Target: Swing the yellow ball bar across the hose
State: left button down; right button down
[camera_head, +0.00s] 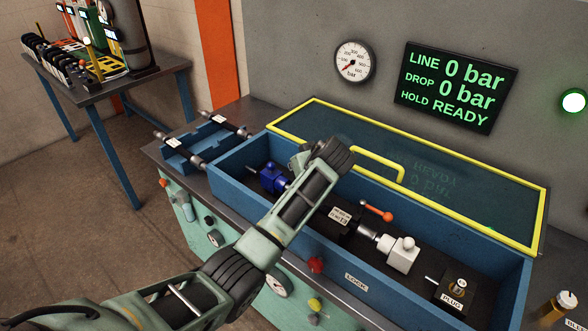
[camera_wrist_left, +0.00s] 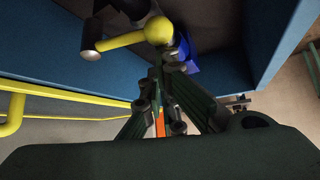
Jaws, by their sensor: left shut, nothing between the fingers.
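The yellow ball bar (camera_wrist_left: 126,41) shows in the left wrist view, with a round yellow ball (camera_wrist_left: 159,30) at one end and a dark cylindrical end at the other. It is hidden behind my arm in the head view. My left gripper (camera_wrist_left: 170,62) is shut and empty, its fingertips close to the ball; I cannot tell whether they touch. In the head view my left arm reaches over the blue trough and hides its own fingers. A blue fitting (camera_head: 271,178) sits in the trough's left part. I cannot make out the hose clearly. My right gripper is not in view.
The blue trough (camera_head: 352,283) has a yellow-framed clear lid (camera_head: 470,206) standing open behind it. An orange-tipped lever (camera_head: 377,212), a white block (camera_head: 403,254) and a plug block (camera_head: 453,289) sit in its right part. The display (camera_head: 455,87) reads 0 bar and READY.

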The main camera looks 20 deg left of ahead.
pick_arm(q)
jog(key=shift+s+d+n+g+y, duration=0.3)
jog(key=shift+s+d+n+g, duration=0.1)
jog(key=shift+n, duration=0.3)
jog(key=shift+s+d, duration=0.2)
jog(key=shift+s, duration=0.1)
